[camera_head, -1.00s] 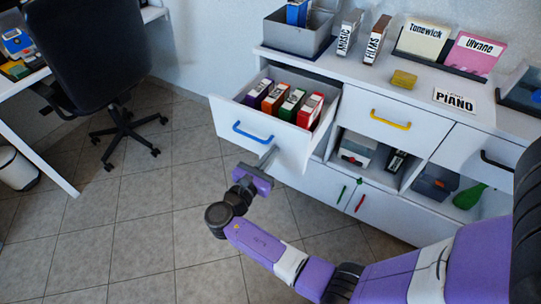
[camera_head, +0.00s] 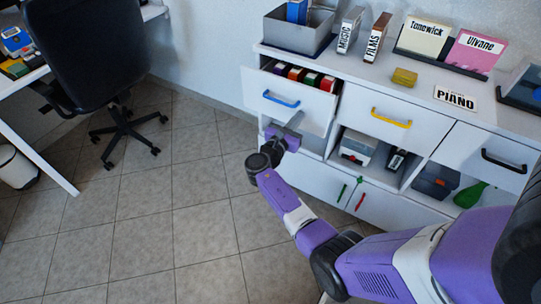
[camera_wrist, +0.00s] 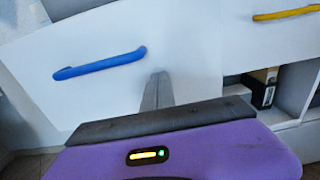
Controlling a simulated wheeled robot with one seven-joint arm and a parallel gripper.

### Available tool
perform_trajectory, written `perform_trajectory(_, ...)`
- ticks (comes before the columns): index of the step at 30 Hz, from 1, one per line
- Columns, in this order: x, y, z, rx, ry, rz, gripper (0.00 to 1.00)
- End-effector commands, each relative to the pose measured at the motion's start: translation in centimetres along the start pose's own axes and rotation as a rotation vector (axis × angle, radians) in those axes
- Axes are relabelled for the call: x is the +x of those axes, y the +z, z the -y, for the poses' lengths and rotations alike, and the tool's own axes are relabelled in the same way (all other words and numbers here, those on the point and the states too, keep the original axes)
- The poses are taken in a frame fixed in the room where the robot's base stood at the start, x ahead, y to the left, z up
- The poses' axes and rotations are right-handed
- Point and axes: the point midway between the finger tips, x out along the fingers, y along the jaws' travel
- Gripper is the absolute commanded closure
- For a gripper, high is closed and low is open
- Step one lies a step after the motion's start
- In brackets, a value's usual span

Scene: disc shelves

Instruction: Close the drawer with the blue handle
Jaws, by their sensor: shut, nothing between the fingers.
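The drawer with the blue handle (camera_head: 288,108) is at the left end of the white cabinet. It stands a little open, and the tops of several coloured boxes show inside it. The blue handle (camera_head: 281,99) runs along its front and also shows in the wrist view (camera_wrist: 100,64). My gripper (camera_head: 295,121) is shut and empty. Its fingertips (camera_wrist: 157,88) are at the drawer front, below and to the right of the handle. I cannot tell for sure whether they touch the front.
To the right are a drawer with a yellow handle (camera_head: 391,118) and one with a black handle (camera_head: 504,161), both shut. Open shelves with boxes (camera_head: 358,146) lie below. A black chair (camera_head: 88,50) stands at the left. The tiled floor (camera_head: 170,220) between is clear.

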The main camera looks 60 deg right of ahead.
Motion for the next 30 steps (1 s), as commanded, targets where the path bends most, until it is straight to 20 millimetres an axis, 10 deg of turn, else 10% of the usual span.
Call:
perform_trajectory(15,8.5,-0.2,0.1,0.001,-0.003,0.000,1.00)
perform_trajectory(30,10.8,0.1,0.0,0.001,0.000,-0.001,1.00)
